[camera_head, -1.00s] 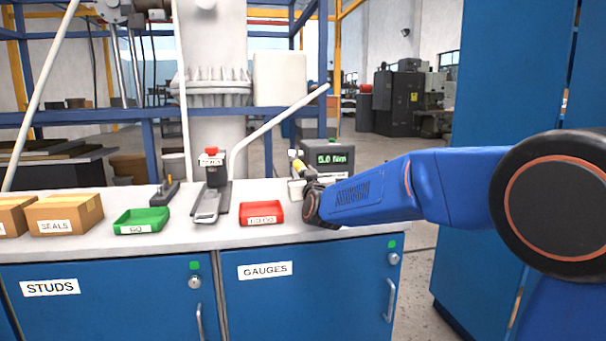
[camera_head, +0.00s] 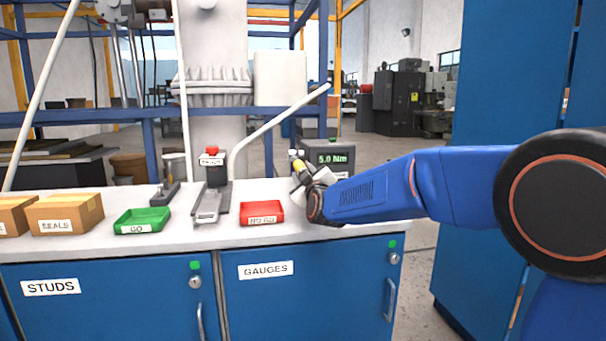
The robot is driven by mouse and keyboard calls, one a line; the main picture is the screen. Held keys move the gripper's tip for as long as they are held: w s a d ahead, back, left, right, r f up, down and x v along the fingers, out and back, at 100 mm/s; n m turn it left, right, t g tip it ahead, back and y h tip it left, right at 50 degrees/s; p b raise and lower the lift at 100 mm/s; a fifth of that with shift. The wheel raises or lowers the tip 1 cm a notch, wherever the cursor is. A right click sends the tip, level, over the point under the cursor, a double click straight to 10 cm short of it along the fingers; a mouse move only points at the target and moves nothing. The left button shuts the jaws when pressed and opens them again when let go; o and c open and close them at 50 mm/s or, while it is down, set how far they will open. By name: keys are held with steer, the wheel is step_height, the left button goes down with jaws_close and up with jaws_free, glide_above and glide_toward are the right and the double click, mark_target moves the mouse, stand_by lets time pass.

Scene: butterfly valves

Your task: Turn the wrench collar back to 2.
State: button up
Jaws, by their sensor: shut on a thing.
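The torque wrench (camera_head: 296,157) shows only as a small pale end at the back right of the bench, left of the display box. A yellow band, seemingly its collar (camera_head: 300,166), sits just below that end. My gripper (camera_head: 301,177) is shut on the wrench at the collar, with its pale jaws tilted. My dark wrist hides the rest of the wrench, and any numbers on the collar are too small to read. The display box (camera_head: 331,158) behind reads 5.0 Nm in green.
A red tray (camera_head: 262,213) lies left of my wrist, and a green GO tray (camera_head: 142,221) lies further left. A grey fixture with a red top (camera_head: 211,170) stands between them. Boxes (camera_head: 64,213) fill the bench's left end. A pale slanted bar (camera_head: 280,118) rises behind.

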stand_by(0.4)
steer(key=o, duration=1.1)
steer(key=shift+c, duration=0.2)
steer(key=v, duration=1.7)
steer(key=shift+s, duration=0.15)
steer(key=shift+d, duration=0.2)
steer(key=s+d+f+m+g+h, duration=0.1)
steer(key=s+d+f+m+g, duration=0.25)
steer(key=s+d+f, duration=0.45)
steer(key=s+d+f+m+g+h, duration=0.2)
steer(key=s+d+f+g, duration=0.15)
steer(key=s+d, duration=0.5)
steer(key=s+d+f+m+g+h, duration=0.1)
steer(key=s+d+f+m+g, duration=0.1)
steer(key=s, duration=0.5)
steer(key=s+d+f+m+g+h, duration=0.1)
steer(key=s+d+f+m+g, duration=0.1)
steer(key=s+d+f, duration=0.3)
steer(key=s+d+f+m+g+h, duration=0.1)
steer(key=s+d+f+m+g, duration=0.1)
steer(key=s+d+f, duration=0.2)
steer(key=s+d, duration=0.3)
steer(key=s, duration=0.2)
steer(key=shift+d, duration=0.25)
